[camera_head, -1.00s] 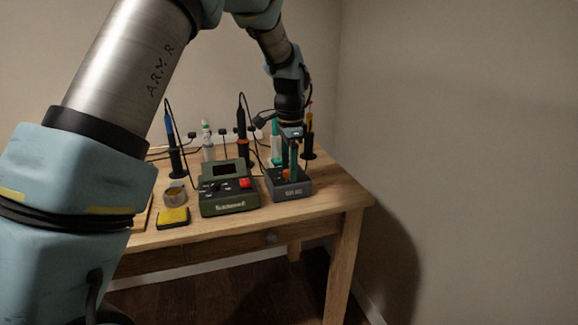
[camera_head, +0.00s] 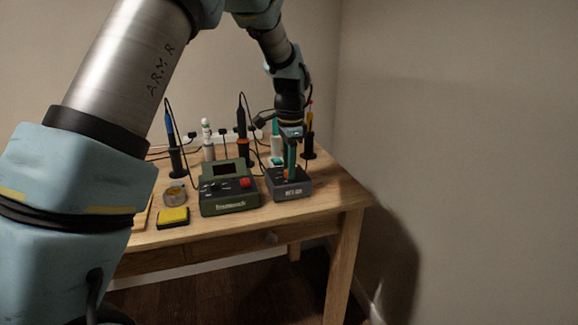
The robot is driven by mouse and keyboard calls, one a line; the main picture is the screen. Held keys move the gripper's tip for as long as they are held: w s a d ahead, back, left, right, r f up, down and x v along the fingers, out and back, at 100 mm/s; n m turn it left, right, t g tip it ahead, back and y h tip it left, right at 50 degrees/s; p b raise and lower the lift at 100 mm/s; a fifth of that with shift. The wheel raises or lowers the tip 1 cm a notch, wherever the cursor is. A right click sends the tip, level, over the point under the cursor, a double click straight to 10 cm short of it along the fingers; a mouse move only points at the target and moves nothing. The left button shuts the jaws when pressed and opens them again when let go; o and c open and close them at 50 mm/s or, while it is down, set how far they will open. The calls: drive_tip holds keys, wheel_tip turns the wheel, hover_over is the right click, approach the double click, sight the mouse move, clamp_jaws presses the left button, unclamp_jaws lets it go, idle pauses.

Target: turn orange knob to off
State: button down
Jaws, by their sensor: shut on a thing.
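The orange knob (camera_head: 287,173) sits on top of a small dark grey box (camera_head: 291,191) at the right of the wooden table. Only a little of the knob shows beside my fingers. My gripper (camera_head: 290,174) points down over the box and is shut on the orange knob. The knob's pointer and any off mark are hidden or too small to read.
A green soldering station (camera_head: 229,203) with a red switch stands just left of the box. A yellow sponge (camera_head: 173,215) and a round tin (camera_head: 175,195) lie farther left. Several upright tools in stands, such as a blue-handled iron (camera_head: 170,130), and cables are behind.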

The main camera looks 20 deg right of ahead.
drive_tip(key=shift+r+n, duration=0.1)
drive_tip(key=shift+n, duration=0.2)
drive_tip(key=n+p, duration=0.3)
drive_tip(key=n, duration=0.1)
drive_tip(key=n+p, duration=0.2)
drive_tip(key=n, duration=0.4)
drive_tip(key=shift+d, duration=0.1)
drive_tip(key=shift+n+y, duration=0.3)
idle(0.5)
drive_tip(key=c, duration=0.5)
unclamp_jaws()
drive_tip(key=shift+c, duration=0.2)
wheel_tip(320, 180, up, 11)
drive_tip(key=shift+s+d+f+b, duration=0.15)
drive_tip(key=shift+d+f+b, duration=0.1)
drive_tip(key=shift+b, duration=0.15)
